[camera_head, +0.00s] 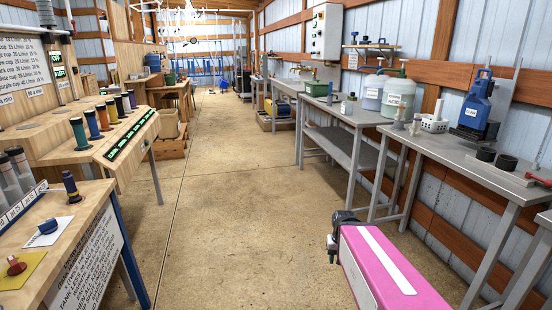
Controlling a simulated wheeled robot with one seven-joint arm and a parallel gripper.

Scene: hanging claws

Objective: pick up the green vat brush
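I cannot make out a green vat brush for certain in the head view. A small green tub (317,89) stands on the far part of the right-hand bench, and a teal-green upright cylinder (79,133) stands at the near end of a row on the left bench. My pink arm with a white stripe reaches in from the bottom right. My gripper (333,246), dark and small, shows at its far end, low over the aisle beside the right benches. It touches none of these things. Its fingers are too small and partly hidden to tell whether they are open.
The concrete aisle (225,190) runs clear down the middle. Wooden benches (60,260) with sloped panels line the left.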

